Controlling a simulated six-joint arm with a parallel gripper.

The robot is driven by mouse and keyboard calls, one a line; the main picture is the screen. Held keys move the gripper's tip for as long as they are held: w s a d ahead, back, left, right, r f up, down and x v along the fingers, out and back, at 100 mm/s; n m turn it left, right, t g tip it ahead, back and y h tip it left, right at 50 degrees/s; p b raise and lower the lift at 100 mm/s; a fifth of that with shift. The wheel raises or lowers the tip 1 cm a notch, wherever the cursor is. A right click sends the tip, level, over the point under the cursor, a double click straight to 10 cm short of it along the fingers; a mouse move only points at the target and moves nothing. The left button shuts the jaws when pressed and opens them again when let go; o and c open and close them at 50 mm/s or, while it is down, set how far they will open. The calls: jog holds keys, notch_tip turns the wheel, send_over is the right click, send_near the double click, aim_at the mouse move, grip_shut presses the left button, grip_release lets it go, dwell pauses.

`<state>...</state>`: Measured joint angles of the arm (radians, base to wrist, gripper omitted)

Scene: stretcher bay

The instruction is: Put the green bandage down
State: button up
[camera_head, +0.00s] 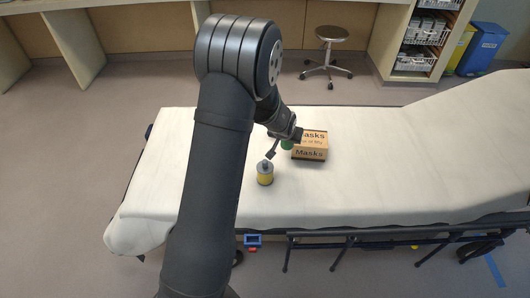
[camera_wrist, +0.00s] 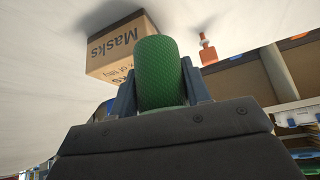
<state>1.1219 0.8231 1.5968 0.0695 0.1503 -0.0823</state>
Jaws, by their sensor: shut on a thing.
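My gripper (camera_wrist: 161,92) is shut on the green bandage (camera_wrist: 160,68), a textured green roll held between its two fingers in the wrist view. In the head view only a small part of the green bandage (camera_head: 287,145) shows below the gripper (camera_head: 284,146), beside the left side of the masks box. The gripper is over the white stretcher. I cannot tell whether the bandage touches the sheet or the box.
A cardboard masks box (camera_head: 310,153) sits on the white stretcher (camera_head: 400,165). A small yellow-labelled bottle with a grey top (camera_head: 265,178) stands left and nearer. The sheet to the right is clear. A stool (camera_head: 331,60) is behind.

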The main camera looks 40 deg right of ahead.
jog(key=shift+s+d+f, duration=0.1)
jog(key=shift+s+f, duration=0.05)
jog(key=shift+s, duration=0.2)
jog(key=shift+w+f, duration=0.2)
jog(key=w+f, duration=0.2)
jog(key=w, duration=0.1)
jog(key=w+f, duration=0.2)
jog(key=w, duration=0.2)
jog(key=w+a+f, duration=0.1)
jog(key=w+f, duration=0.1)
jog(key=w, duration=0.2)
jog(key=shift+f, duration=2.2)
jog(key=shift+f, duration=0.2)
jog(key=o, duration=1)
jog(key=shift+r, duration=0.15)
